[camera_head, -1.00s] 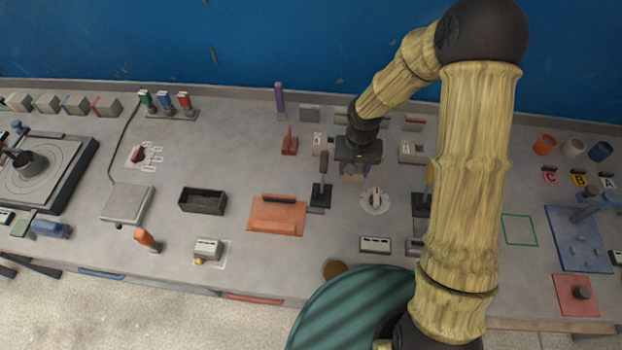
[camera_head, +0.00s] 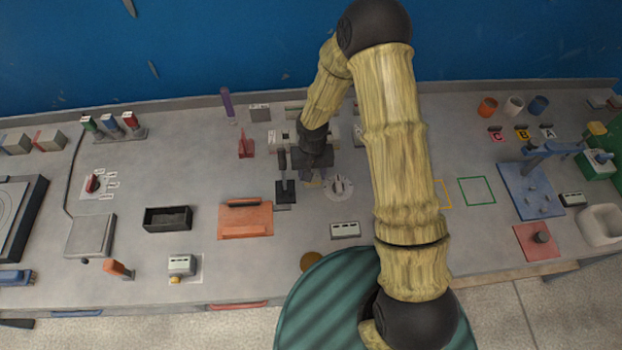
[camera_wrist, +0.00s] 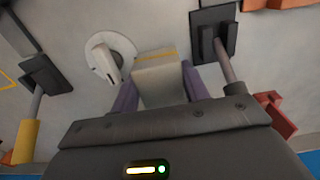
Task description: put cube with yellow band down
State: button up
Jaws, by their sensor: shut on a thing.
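My gripper (camera_wrist: 158,84) is shut on a pale grey cube (camera_wrist: 162,82), with a dark purple finger on either side. A thin yellow band shows along the cube's far edge in the wrist view. In the head view my gripper (camera_head: 313,177) is over the middle of the bench, between a black lever and a round white dial. The cube is mostly hidden there under the gripper. I cannot tell whether the cube touches the bench.
The dial (camera_wrist: 108,58) and the black-based lever (camera_wrist: 214,40) are close beside the cube. A green outlined square (camera_head: 477,191) is bare on the right. A yellow outline (camera_head: 443,195) is partly hidden by my arm. An orange plate (camera_head: 245,221) lies to the left.

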jog(key=shift+f+p, duration=0.35)
jog(key=shift+f, duration=1.55)
jog(key=shift+a+f, duration=0.1)
jog(key=shift+f, duration=0.05)
jog(key=o, duration=1.1)
jog(key=shift+c, duration=0.2)
notch_tip(320, 180, up, 12)
jog(key=shift+r+b, duration=0.2)
jog(key=shift+b, duration=1.05)
